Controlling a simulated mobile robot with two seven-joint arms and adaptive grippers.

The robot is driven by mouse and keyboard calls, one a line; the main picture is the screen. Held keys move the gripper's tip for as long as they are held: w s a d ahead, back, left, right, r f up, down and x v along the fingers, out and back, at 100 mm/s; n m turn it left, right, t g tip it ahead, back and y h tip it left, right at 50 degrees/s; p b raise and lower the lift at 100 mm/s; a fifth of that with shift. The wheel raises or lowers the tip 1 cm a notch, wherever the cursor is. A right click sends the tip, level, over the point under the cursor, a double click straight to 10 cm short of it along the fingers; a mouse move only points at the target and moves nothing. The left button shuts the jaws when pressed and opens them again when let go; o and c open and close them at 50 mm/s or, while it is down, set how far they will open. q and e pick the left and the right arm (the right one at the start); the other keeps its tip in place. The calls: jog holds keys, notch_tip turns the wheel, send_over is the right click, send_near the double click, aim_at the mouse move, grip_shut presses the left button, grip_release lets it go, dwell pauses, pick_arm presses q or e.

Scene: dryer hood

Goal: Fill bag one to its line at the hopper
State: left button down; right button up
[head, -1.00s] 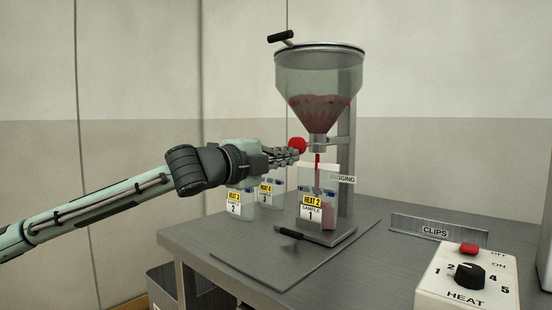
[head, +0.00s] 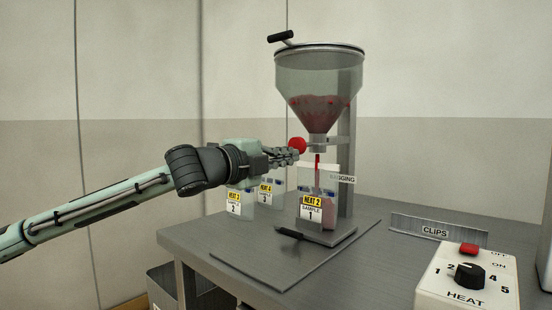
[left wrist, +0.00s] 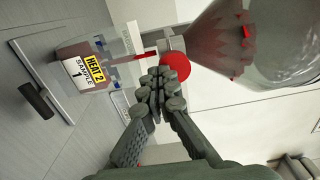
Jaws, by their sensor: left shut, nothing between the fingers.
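The clear hopper (head: 318,85) holds dark red material in its cone. A thin red stream (head: 317,162) runs from its spout into bag one (head: 331,182), which stands open below, labelled "HEAT 2, SAMPLE 1". Reddish fill shows in the bag's lower part; it also shows in the left wrist view (left wrist: 70,54). I cannot make out the fill line. My left gripper (head: 294,155) is shut and empty, its tips against or very close to the red knob (head: 298,144) beside the spout. The knob also shows in the left wrist view (left wrist: 177,67). My right gripper is out of view.
Bags two (head: 235,201) and three (head: 266,191) stand behind, left of the hopper stand. A "CLIPS" holder (head: 435,231) and heat control box (head: 462,285) are at right.

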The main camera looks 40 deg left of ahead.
pick_arm(q)
jog(key=shift+f, duration=0.1)
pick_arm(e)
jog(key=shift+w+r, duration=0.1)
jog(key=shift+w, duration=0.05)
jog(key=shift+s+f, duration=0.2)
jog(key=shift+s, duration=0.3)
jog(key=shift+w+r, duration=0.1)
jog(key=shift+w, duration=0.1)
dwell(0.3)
